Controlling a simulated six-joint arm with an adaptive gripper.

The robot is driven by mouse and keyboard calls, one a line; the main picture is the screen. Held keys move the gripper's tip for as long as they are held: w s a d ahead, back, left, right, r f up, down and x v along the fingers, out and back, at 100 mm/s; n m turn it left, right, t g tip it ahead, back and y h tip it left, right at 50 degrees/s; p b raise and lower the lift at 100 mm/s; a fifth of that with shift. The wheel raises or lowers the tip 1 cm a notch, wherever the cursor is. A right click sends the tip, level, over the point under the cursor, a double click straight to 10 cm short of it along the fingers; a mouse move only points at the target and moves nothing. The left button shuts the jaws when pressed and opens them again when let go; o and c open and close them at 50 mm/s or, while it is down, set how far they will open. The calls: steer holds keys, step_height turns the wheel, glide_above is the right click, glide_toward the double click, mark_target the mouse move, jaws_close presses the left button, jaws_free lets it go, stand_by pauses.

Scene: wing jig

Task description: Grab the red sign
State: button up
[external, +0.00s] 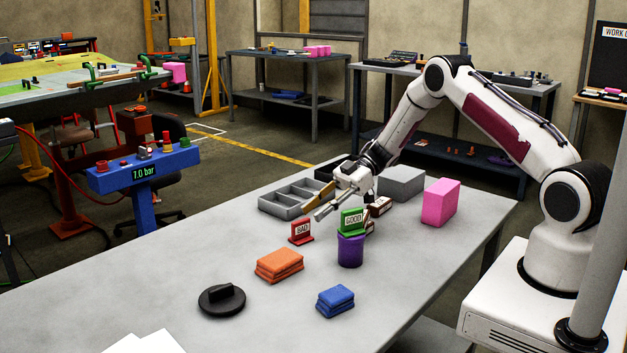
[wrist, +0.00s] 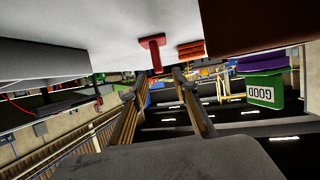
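The red sign (external: 302,231), marked BAD, stands upright on the grey table in the external view. In the wrist view, which looks upside down, the red sign (wrist: 153,54) appears just beyond and between my fingertips. My gripper (external: 311,212) is open and empty, tilted with its fingers pointing toward the sign, slightly above and behind it. In the wrist view my gripper (wrist: 154,83) shows both fingers spread apart, with nothing between them. The sign looks apart from the fingers.
A green GOOD sign (external: 352,222) sits on a purple cylinder (external: 350,251), close right of the red sign. A grey divided tray (external: 283,202) is behind. A pink block (external: 440,202) stands right.

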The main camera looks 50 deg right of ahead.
mark_target(305, 219)
steer(key=shift+x, duration=1)
steer(key=shift+a, duration=0.1)
steer(key=shift+x, duration=2.5)
steer(key=shift+f, duration=0.1)
jaws_close()
